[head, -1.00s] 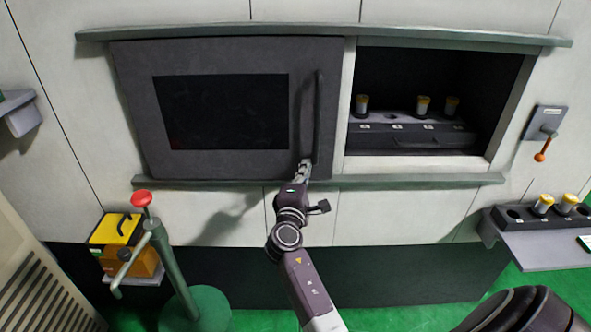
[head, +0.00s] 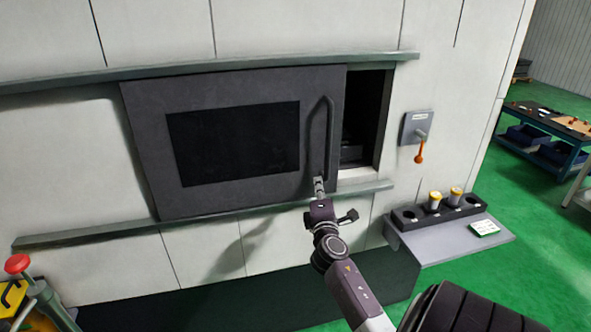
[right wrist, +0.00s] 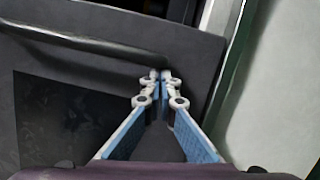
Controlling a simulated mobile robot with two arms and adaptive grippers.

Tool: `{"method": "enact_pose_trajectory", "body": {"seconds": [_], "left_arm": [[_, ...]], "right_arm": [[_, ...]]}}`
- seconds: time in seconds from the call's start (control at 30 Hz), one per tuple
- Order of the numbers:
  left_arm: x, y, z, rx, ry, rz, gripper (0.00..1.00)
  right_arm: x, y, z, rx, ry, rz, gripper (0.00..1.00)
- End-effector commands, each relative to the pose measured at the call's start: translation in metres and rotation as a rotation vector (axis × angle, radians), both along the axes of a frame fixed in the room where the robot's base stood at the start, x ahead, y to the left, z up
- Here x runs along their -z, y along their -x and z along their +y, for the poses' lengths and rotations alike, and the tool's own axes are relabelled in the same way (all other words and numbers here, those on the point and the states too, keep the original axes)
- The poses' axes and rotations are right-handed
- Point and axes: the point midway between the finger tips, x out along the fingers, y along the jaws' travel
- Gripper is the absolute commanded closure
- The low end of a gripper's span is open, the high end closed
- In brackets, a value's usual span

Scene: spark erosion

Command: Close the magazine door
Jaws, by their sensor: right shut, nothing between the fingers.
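The magazine door (head: 235,143) is a dark grey sliding panel with a black window, set between two horizontal rails. It covers most of the magazine opening (head: 368,115); a narrow dark gap shows at its right. The vertical bar handle (head: 330,130) is near the door's right edge. My right gripper (head: 319,182) is shut and empty, at the lower end of the handle. In the right wrist view, its closed fingertips (right wrist: 161,76) are close beside the handle bar (right wrist: 90,45); I cannot tell if they touch. My left gripper is not in view.
The lower rail (head: 215,215) runs just under the door. Right of the opening are a switch with an orange lever (head: 418,135) and a shelf (head: 465,243) with yellow-capped holders. A red knob (head: 17,263) stands at lower left. A blue workbench is farther right.

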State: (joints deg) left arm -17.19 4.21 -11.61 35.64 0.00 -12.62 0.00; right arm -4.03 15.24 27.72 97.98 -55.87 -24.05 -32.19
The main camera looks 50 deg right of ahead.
Motion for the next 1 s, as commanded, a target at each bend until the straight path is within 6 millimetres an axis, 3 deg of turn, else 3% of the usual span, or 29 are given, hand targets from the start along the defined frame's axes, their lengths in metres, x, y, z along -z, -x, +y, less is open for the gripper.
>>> {"method": "enact_pose_trajectory", "body": {"seconds": [0.03,0.2,0.5,0.7,1.0], "left_arm": [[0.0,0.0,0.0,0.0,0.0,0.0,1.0],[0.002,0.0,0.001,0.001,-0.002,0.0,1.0],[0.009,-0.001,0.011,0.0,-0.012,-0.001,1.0],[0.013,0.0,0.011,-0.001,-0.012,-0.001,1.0],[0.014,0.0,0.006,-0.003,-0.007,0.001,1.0]], "right_arm": [[-0.001,0.012,-0.017,0.008,0.005,0.005,1.0],[0.0,0.043,-0.064,0.007,0.005,0.005,1.0],[0.001,0.09,-0.132,0.007,0.003,0.002,1.0],[0.001,0.107,-0.158,0.006,0.001,0.002,1.0],[0.001,0.115,-0.17,0.005,-0.001,0.001,1.0]]}}
